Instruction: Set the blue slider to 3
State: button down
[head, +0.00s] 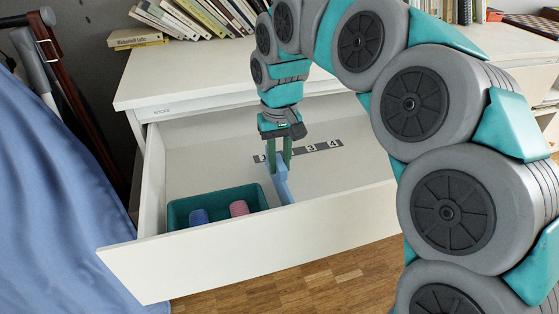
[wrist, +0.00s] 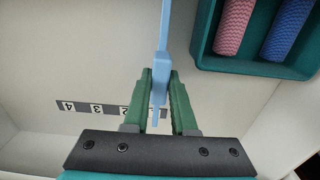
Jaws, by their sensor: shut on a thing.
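The blue slider (head: 281,185) is a thin light blue bar inside the open drawer. It runs from the number strip (head: 322,147) toward the drawer front. It also shows in the wrist view (wrist: 165,45). My gripper (head: 279,163) is shut on the slider's far end, with a green finger on each side (wrist: 159,95).
A teal tray (head: 184,216) with a blue roll (head: 198,216) and a pink roll (head: 239,208) sits left of the slider. The drawer's front wall (head: 250,250) rises nearby. The drawer floor right of the slider is clear. Books (head: 190,17) stand on top.

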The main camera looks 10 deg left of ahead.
dwell(0.4)
jog(key=w+d, duration=0.7)
jog(key=d, duration=0.5)
jog(key=shift+w+p, duration=0.15)
jog(key=shift+p, duration=0.3)
jog(key=c, duration=0.7)
grip_release()
notch_tip(320, 180, up, 8)
jog(key=shift+f, duration=0.1)
